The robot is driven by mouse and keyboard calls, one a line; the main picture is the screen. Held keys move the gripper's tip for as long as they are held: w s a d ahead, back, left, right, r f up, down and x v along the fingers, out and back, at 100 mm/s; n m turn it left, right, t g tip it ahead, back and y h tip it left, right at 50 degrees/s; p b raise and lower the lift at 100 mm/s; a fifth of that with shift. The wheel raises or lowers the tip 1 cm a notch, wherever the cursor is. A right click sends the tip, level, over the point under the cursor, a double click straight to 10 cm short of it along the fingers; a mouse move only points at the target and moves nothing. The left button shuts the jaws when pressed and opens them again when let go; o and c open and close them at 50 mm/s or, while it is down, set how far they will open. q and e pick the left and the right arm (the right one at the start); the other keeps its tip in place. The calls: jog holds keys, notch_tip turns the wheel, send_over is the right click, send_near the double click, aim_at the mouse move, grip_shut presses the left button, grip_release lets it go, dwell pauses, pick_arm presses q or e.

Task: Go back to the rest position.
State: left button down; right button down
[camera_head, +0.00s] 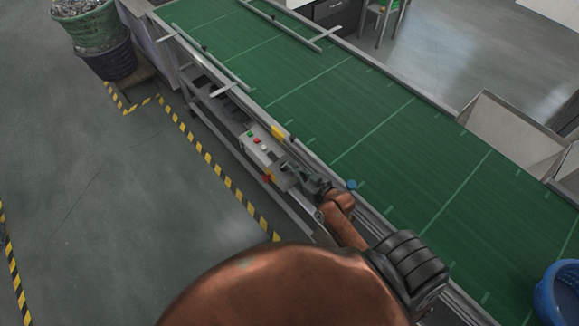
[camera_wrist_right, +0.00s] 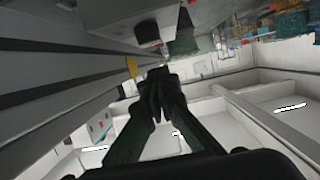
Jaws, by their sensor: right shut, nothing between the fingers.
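My right gripper (camera_head: 284,166) is at the near side of the green conveyor, right beside a grey control box (camera_head: 256,150) with small coloured buttons on it. I cannot tell whether it touches the box. In the right wrist view its dark fingers (camera_wrist_right: 158,78) are together and empty. My copper-coloured right arm fills the bottom middle of the head view and hides part of the conveyor's near edge. My left gripper is not in view.
The green conveyor (camera_head: 330,108) with metal side rails runs diagonally across. A blue basket (camera_head: 557,294) is at the lower right, a grey bin (camera_head: 512,137) beyond the far edge. Stacked baskets (camera_head: 92,28) stand upper left. The grey floor (camera_head: 80,170) at left is clear.

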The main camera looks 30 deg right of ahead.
dwell(0.5)
jog(key=s+f+m+g+h, duration=0.1)
jog(key=s+f+g+h, duration=0.15)
jog(key=s+g, duration=1.6)
jog(key=s+a+f+t+b, duration=0.15)
jog(key=s+f, duration=0.25)
jog(key=f, duration=0.8)
jog(key=s+f+t+b, duration=0.2)
jog(key=s+f+t, duration=0.1)
jog(key=f, duration=0.9)
jog(key=s+f+t+b, duration=0.2)
jog(key=s+f, duration=0.2)
jog(key=f, duration=0.8)
jog(key=s+f+g+b, duration=0.1)
jog(key=s+f+b, duration=0.3)
jog(key=s+f, duration=1.4)
notch_tip(320, 180, down, 3)
jog(key=shift+s+r+n, duration=0.15)
jog(key=shift+s+n, duration=0.05)
jog(key=shift+n, duration=0.2)
